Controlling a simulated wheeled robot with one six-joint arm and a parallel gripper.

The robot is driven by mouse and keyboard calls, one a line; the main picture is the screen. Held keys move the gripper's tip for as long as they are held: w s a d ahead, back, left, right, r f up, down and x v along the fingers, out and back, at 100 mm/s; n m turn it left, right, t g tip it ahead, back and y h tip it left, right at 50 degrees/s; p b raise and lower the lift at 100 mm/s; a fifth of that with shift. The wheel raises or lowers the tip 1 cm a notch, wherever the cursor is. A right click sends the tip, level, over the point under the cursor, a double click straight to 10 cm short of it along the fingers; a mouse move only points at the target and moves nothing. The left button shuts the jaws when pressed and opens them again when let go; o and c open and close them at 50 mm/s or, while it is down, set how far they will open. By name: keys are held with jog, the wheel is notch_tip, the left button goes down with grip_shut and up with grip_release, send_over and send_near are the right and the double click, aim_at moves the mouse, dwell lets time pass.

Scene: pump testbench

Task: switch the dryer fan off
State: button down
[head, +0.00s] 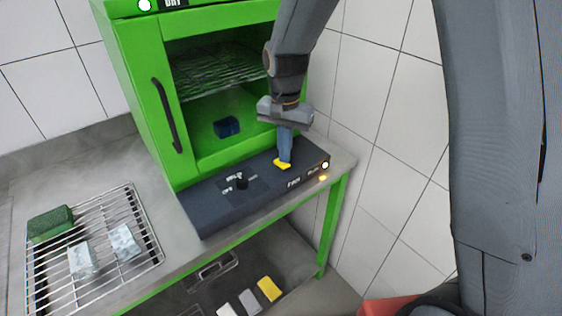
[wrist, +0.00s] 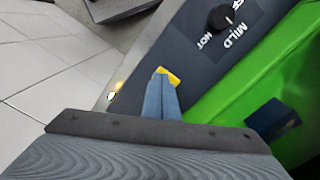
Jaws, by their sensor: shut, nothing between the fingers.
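The green dryer (head: 165,100) stands on the bench with a dark control panel (head: 210,205) along its front. A yellow switch-like piece (head: 282,163) is on the panel's right part, near the words FAN and RUN. It also shows in the wrist view (wrist: 172,73). A lamp (head: 325,165) beside RUN is lit. My gripper (head: 284,156) points down with its fingers shut and empty, tips at the yellow piece and partly covering it. Whether they touch it I cannot tell. In the wrist view the closed fingertips (wrist: 160,82) overlap the piece.
A black knob (head: 241,181) marked MILD and HOT sits mid-panel. A dark blue block (head: 227,127) lies inside the dryer chamber. A wire rack (head: 137,250) at left holds a green block (head: 50,223) and two pale blocks. Several small blocks lie below the bench. A tiled wall is at right.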

jog(key=shift+f+b, duration=0.3)
jog(key=shift+f, duration=0.45)
dwell(0.8)
notch_tip(320, 180, up, 7)
jog(key=p, duration=0.5)
jog(key=shift+p, duration=0.3)
jog(key=shift+d, duration=0.1)
dwell(0.3)
jog(key=s+d+f+n+b, duration=0.2)
jog(key=s+d+b, duration=0.1)
jog(key=s+d, duration=0.4)
jog(key=s+d+f+n+t+b, duration=0.1)
jog(key=s+d+f+n+b, duration=0.2)
jog(key=s+d, duration=0.4)
jog(key=shift+s+d+b, duration=0.25)
jog(key=shift+s+b, duration=0.2)
jog(key=shift+b, duration=0.3)
